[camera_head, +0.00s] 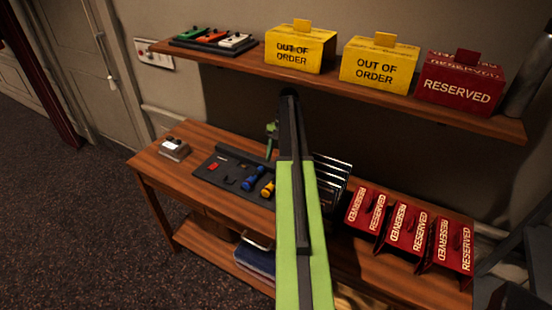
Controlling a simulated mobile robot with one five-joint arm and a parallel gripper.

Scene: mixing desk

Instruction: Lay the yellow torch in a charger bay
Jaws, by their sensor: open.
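A yellow torch (267,190) lies on the workbench unit just left of my arm, beside a blue torch (253,178). Both are on the right part of a dark charger tray (203,173). I cannot tell whether the yellow torch sits down in a bay. The tray also holds a small red item (213,166) and a dark hook-like shape (230,181). My green arm crosses the middle of the view. A small green part of my gripper (271,138) shows behind it, over the tray's back edge; the rest is hidden. It is open, with nothing seen in it.
A grey box (173,149) stands on the left of the wooden bench (165,170). A wire rack (336,175) and red RESERVED boxes (407,230) stand right of my arm. The shelf above (215,65) carries pedals, yellow OUT OF ORDER boxes (380,65) and a red RESERVED box (460,82).

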